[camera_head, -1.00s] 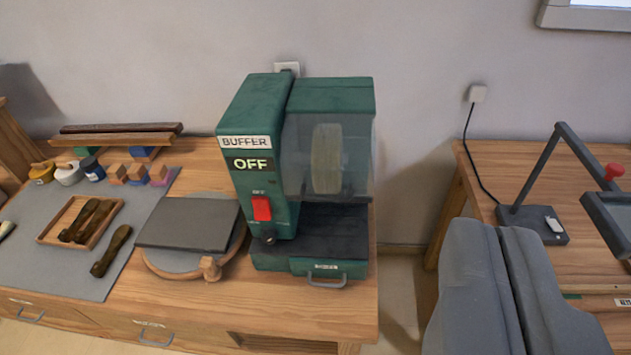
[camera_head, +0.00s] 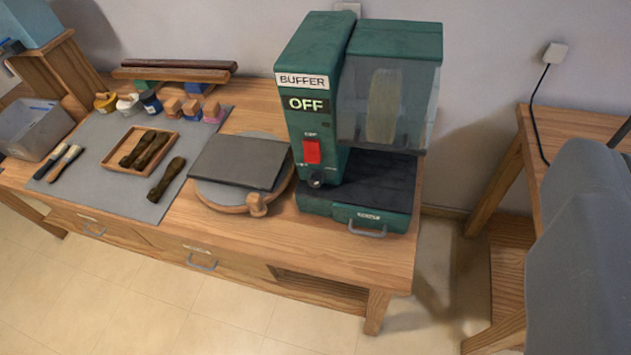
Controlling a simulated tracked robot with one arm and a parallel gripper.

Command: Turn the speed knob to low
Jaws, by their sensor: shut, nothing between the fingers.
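The green buffer machine (camera_head: 322,110) stands at the right end of the wooden bench. Its display reads OFF, and a red switch (camera_head: 312,152) is on its front face. A small dark round knob (camera_head: 316,179) sits below the switch; its markings are too small to read. A clear guard covers the wheel (camera_head: 382,105). My gripper (camera_head: 590,240) fills the lower right as a grey shape, shut and empty. It is well to the right of the buffer and apart from it; its fingertips are not clearly shown.
A dark plate lies on a round wooden turntable (camera_head: 257,204) left of the buffer. A wooden tray (camera_head: 128,163) with dark tools, small jars and brushes lie on a grey mat (camera_head: 75,190). Another wooden table (camera_head: 565,125) stands right. Floor in front is clear.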

